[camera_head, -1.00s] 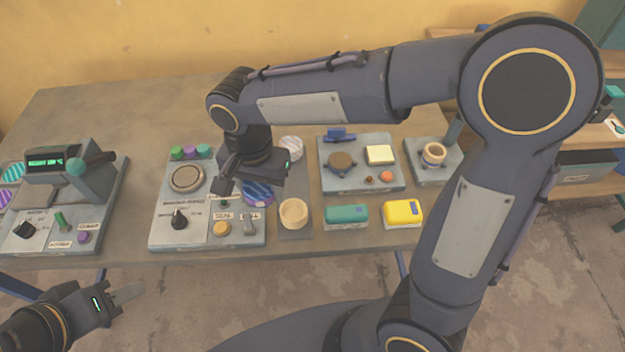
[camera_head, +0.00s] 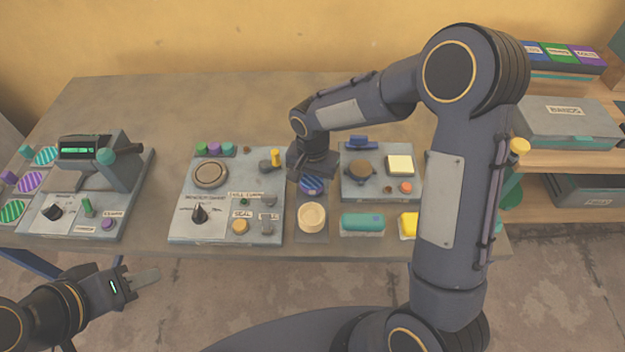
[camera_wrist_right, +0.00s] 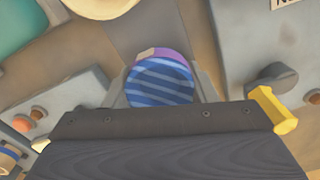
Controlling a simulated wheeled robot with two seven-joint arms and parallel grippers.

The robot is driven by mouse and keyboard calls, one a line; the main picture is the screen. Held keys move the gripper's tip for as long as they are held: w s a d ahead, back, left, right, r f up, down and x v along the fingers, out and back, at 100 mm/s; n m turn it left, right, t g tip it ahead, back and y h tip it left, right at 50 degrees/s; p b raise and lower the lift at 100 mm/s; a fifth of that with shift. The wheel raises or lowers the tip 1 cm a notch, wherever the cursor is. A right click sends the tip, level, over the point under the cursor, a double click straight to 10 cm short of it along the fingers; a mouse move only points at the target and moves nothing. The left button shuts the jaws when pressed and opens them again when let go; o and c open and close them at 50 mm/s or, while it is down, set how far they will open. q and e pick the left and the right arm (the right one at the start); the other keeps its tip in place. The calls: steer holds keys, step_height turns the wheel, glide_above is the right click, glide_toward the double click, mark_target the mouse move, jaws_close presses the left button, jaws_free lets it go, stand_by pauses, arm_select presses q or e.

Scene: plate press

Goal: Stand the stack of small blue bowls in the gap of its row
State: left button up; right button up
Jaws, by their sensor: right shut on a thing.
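The stack of small blue bowls (camera_head: 312,185), blue with pale stripes, is between the fingers of my right gripper (camera_head: 312,176). In the right wrist view the striped stack (camera_wrist_right: 160,84) sits between both fingers, with a purple edge showing beyond it. The stack is over the grey strip (camera_head: 311,238) of the row, behind a cream bowl (camera_head: 311,217). I cannot tell whether it touches the strip. My gripper and wrist hide the back of the row. My left gripper (camera_head: 146,277) is low at the left, away from the table's objects; its jaw opening is unclear.
A control panel (camera_head: 225,215) with knobs stands close left of the row, with a yellow lever (camera_head: 275,158). A press (camera_head: 97,165) is at far left, shelves (camera_head: 560,155) at right.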

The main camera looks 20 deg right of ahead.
steer(key=shift+f, duration=0.25)
steer(key=shift+f, duration=0.15)
steer(key=o, duration=1)
